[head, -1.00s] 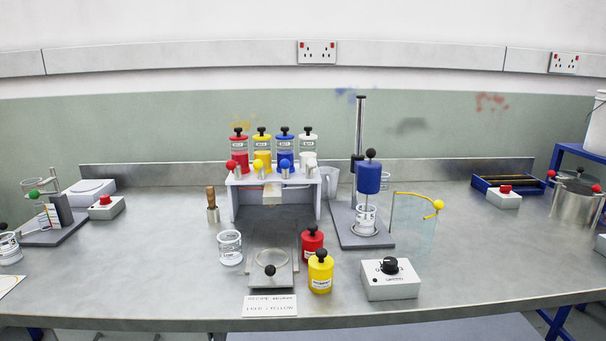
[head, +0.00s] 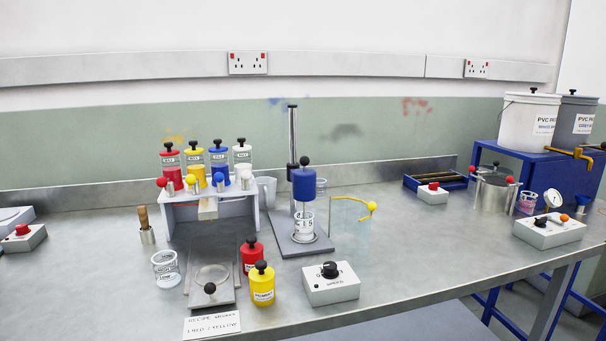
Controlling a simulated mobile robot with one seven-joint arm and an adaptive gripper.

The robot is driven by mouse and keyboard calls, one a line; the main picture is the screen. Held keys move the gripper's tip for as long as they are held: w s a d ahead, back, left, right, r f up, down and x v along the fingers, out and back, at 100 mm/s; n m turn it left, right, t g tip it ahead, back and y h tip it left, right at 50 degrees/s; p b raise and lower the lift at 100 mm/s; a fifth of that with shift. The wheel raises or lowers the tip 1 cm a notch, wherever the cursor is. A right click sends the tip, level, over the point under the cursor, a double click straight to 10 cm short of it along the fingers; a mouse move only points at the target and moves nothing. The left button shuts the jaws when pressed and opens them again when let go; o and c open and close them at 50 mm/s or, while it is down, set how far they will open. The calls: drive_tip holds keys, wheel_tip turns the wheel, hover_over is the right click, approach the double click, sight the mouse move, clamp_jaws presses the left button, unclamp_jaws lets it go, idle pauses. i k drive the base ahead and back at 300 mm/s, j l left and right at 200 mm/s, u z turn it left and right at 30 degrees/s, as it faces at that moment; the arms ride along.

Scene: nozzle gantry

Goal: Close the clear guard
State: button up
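The clear guard (head: 350,238) is a see-through curved panel with a yellow top rim and a yellow ball knob (head: 372,207). It stands swung out to the right of the mixer stand, so the front of the stand is uncovered. The mixer has a blue motor head (head: 305,185) on a dark post (head: 292,140), above a grey base plate (head: 284,243). A labelled clear beaker (head: 304,228) stands on the base under the head. My gripper is not in the head view.
A grey box with a black dial (head: 331,284) sits in front of the guard. Red (head: 251,257) and yellow (head: 262,284) bottles stand left of it. The bench right of the guard is largely clear up to a steel pot (head: 494,192).

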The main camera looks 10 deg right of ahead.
sight(372, 206)
drive_tip(key=i+j+z, duration=0.1)
drive_tip(key=z, duration=0.2)
drive_tip(key=i+j+z, duration=0.15)
drive_tip(key=i+z, duration=0.15)
drive_tip(key=i+j, duration=0.25)
drive_tip(key=i, duration=0.25)
